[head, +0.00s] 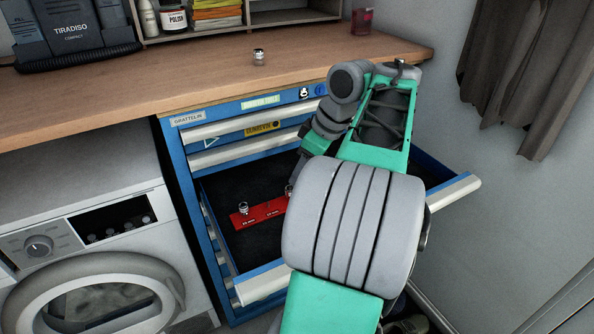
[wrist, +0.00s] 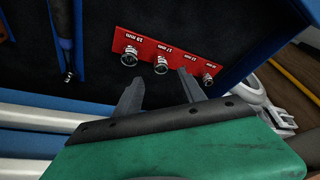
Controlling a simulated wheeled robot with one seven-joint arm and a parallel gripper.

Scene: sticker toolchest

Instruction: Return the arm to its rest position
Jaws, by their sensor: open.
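My gripper (wrist: 161,76) is open in the wrist view, its two dark fingers apart with nothing held between them. It is over the open drawer (head: 262,285). In the head view my arm hides most of the gripper. A red socket rail (wrist: 172,52) lies on the drawer's dark floor, just beyond the fingertips. It carries several labels, 19 mm and 17 mm among them. Three metal sockets show on it in the wrist view. In the head view the rail (head: 262,212) is partly hidden behind my arm. A single metal socket (head: 259,57) stands upright on the wooden bench.
The blue tool chest (head: 183,150) stands under the wooden bench top (head: 130,85). A washing machine (head: 90,225) is left of it, and a grey wall (head: 490,130) with a curtain (head: 525,75) is right. A red cup (head: 362,21) stands at the bench's back.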

